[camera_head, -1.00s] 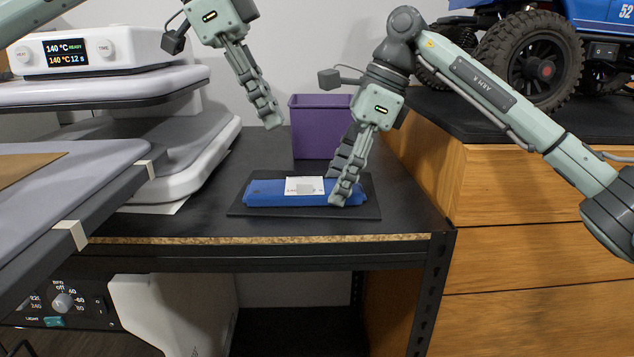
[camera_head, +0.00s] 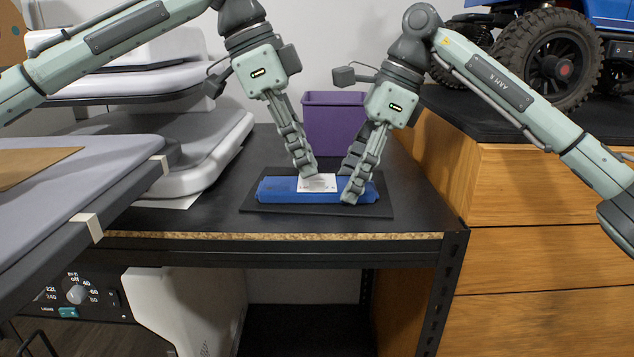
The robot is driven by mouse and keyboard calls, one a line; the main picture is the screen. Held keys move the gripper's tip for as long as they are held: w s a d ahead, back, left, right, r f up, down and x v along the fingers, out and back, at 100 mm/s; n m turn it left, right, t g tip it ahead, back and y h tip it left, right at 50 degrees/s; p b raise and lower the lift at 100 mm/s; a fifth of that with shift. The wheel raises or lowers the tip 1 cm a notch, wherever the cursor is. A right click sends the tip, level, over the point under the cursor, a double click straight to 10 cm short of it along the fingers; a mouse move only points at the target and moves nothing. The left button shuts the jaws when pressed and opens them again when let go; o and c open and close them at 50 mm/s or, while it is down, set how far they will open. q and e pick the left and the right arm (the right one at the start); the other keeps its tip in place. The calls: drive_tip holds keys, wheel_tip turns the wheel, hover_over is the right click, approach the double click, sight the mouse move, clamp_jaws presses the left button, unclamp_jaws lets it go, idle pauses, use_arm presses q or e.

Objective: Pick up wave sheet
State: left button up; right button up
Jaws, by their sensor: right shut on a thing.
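A white printed sheet (camera_head: 317,182) lies on top of a long blue block (camera_head: 280,190), which rests on a thin black mat (camera_head: 265,207) on the dark bench. I cannot tell for sure that this white sheet is the wave sheet. My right gripper (camera_head: 352,186) is shut on the blue block near its right end, one finger in front and one behind. My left gripper (camera_head: 308,172) points down with its fingertips at the back edge of the white sheet. Its fingers overlap in this view, so I cannot tell whether they are open or touching the sheet.
A purple bin (camera_head: 334,120) stands behind the block. A white heat press (camera_head: 205,150) is at the left, with a brown sheet (camera_head: 30,165) on a grey platen (camera_head: 90,190) in front. A wooden cabinet (camera_head: 530,185) bearing a blue truck (camera_head: 560,65) stands at the right.

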sight(310, 181)
use_arm(q)
drive_tip(key=shift+x, duration=1.35)
clamp_jaws()
wheel_tip(310, 181, up, 14)
idle(0.3)
use_arm(e)
drive_tip(key=o, duration=1.2)
